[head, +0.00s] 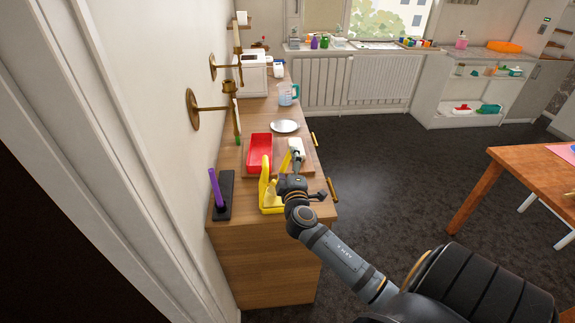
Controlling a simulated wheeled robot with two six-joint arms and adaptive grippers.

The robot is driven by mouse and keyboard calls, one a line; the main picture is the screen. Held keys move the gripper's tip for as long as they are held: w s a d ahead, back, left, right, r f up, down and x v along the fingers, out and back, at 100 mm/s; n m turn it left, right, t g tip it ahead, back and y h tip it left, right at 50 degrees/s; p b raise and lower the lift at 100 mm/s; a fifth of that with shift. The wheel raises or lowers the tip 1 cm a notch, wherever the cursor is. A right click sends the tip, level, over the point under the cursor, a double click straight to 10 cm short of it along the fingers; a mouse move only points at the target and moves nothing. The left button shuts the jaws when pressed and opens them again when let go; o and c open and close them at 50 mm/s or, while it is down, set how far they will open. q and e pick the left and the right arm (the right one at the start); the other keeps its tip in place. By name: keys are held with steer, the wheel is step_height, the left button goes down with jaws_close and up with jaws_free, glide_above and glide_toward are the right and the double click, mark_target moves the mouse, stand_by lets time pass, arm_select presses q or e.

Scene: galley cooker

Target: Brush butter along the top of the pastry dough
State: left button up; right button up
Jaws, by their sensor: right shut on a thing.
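A small white piece (296,143), perhaps the pastry dough, lies at the far end of a brown board (306,165) on the wooden counter. My right gripper (297,156) points away over the board, its tips close to the near end of the white piece. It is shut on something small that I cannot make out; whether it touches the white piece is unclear. No butter or brush can be told for sure. My left gripper is not in view.
A yellow frame-like object (266,195) stands left of my right wrist. A purple-handled tool (216,188) stands on a dark base (224,200) near the wall. Brass wall fittings (193,108) overhang the counter's left side.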

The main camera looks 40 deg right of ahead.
steer(key=shift+f, duration=0.15)
step_height(320, 180, up, 7)
steer(key=p, duration=0.6)
stand_by(0.3)
stand_by(0.5)
step_height(320, 180, down, 7)
steer(key=b, duration=0.6)
